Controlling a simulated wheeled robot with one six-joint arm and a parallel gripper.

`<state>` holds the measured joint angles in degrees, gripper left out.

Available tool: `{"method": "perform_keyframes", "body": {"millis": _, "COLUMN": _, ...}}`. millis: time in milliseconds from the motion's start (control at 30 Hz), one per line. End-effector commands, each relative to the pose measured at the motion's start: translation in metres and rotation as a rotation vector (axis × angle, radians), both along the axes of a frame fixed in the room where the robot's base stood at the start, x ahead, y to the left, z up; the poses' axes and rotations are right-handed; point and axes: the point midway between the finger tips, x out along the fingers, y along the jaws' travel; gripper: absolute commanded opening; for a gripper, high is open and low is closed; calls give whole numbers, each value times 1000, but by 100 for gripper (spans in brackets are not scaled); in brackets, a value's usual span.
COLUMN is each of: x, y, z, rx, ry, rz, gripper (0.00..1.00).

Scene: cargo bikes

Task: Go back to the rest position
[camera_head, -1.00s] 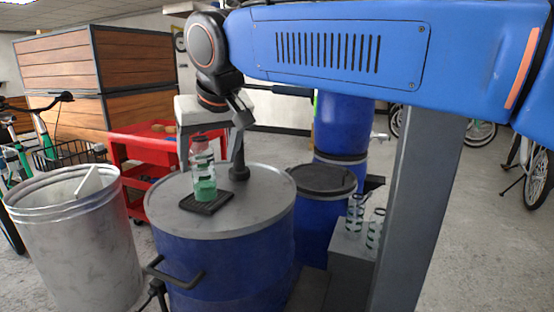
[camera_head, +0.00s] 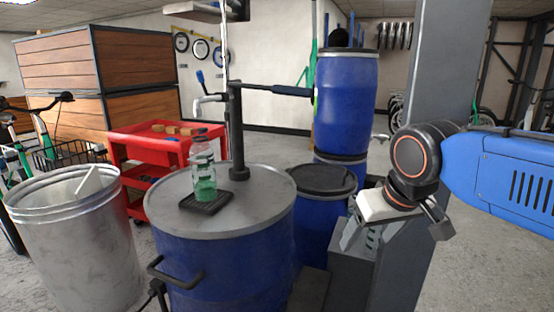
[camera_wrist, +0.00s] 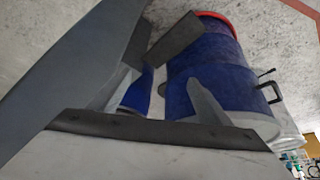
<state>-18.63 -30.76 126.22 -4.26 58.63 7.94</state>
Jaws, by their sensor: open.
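My gripper (camera_head: 392,232) is at the right in the head view, beside the grey column and above the grey box, clear of the drum top. In the wrist view its two fingers (camera_wrist: 165,95) stand apart with nothing seen between them. A clear bottle with green contents (camera_head: 203,172) stands upright on a black square pad (camera_head: 207,203) on the blue drum's grey lid (camera_head: 254,205). My gripper is well to the right of the bottle and apart from it.
A black post with a side arm (camera_head: 237,130) rises from the drum lid. A metal bin (camera_head: 70,245) and a red cart (camera_head: 150,150) stand left. Blue barrels (camera_head: 345,100) stand behind.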

Motion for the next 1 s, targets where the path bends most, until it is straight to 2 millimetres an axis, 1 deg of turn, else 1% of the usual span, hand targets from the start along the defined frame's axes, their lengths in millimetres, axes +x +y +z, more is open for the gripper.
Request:
{"method": "perform_keyframes", "body": {"millis": 33, "x": -13, "y": -17, "z": -13, "rx": 0, "ry": 5, "rz": -30, "gripper": 72}}
{"method": "perform_keyframes", "body": {"millis": 200, "x": -53, "y": -57, "z": -58, "rx": 2, "ry": 21, "rz": -105, "gripper": 72}}
{"method": "perform_keyframes", "body": {"millis": 300, "x": -76, "y": -75, "z": -84, "rx": 2, "ry": 31, "rz": -144, "gripper": 72}}
{"method": "perform_keyframes", "body": {"millis": 400, "x": -94, "y": -86, "z": -104, "rx": 5, "ry": 38, "rz": -175, "gripper": 72}}
{"method": "perform_keyframes", "body": {"millis": 500, "x": -105, "y": -92, "z": -118, "rx": 6, "ry": 42, "rz": -195, "gripper": 72}}
{"method": "perform_keyframes", "body": {"millis": 667, "x": -113, "y": -95, "z": -126, "rx": 6, "ry": 45, "rz": -206, "gripper": 72}}
{"method": "perform_keyframes", "body": {"millis": 1000, "x": -112, "y": -95, "z": -126, "rx": 7, "ry": 45, "rz": -205, "gripper": 72}}
